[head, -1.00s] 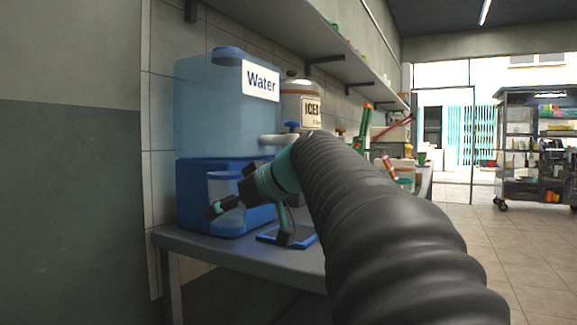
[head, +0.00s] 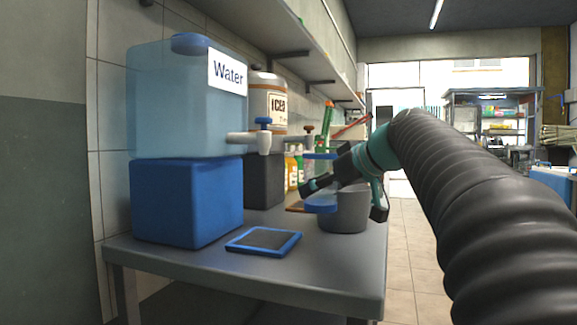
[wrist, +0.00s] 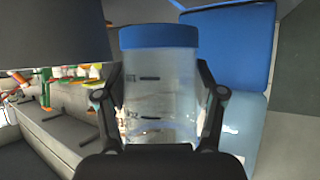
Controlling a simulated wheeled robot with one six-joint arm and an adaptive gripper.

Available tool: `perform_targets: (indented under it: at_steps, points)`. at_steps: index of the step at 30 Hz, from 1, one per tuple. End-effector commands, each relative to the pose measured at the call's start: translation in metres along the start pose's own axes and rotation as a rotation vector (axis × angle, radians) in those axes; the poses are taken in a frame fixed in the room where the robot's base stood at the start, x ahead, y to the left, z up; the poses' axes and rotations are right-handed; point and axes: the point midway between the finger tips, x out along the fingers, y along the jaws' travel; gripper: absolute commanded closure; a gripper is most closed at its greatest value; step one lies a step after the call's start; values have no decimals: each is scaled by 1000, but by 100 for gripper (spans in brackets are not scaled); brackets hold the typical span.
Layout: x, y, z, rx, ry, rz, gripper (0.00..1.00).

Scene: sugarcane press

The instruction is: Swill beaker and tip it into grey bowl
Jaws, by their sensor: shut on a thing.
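My gripper (head: 318,187) is shut on a clear beaker with dark marks and a blue band at one end; the beaker (wrist: 160,95) sits between both fingers in the wrist view. In the head view its blue lower end (head: 320,204) shows below the fingers, and it looks about upright. Whether it holds liquid is unclear. The grey bowl (head: 345,218) stands on the table near its right end. The beaker is in front of or above the bowl's left part; I cannot tell which, and the bowl's mouth is mostly hidden.
A blue water dispenser (head: 187,203) with a white tap (head: 243,138) stands left on the grey table (head: 200,265). A blue-rimmed drip tray (head: 263,241) lies before it. An iced tea dispenser (head: 268,103) and bottles (head: 294,170) stand behind.

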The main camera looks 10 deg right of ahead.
Motion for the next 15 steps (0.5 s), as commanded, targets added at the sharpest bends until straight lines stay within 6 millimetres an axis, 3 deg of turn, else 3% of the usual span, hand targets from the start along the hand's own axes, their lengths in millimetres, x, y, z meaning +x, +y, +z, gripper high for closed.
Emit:
perform_targets:
  at_steps: [6,15]
  points:
    - [10,16,-37,-13,1,-15,78]
    - [16,23,-57,-12,-2,-27,78]
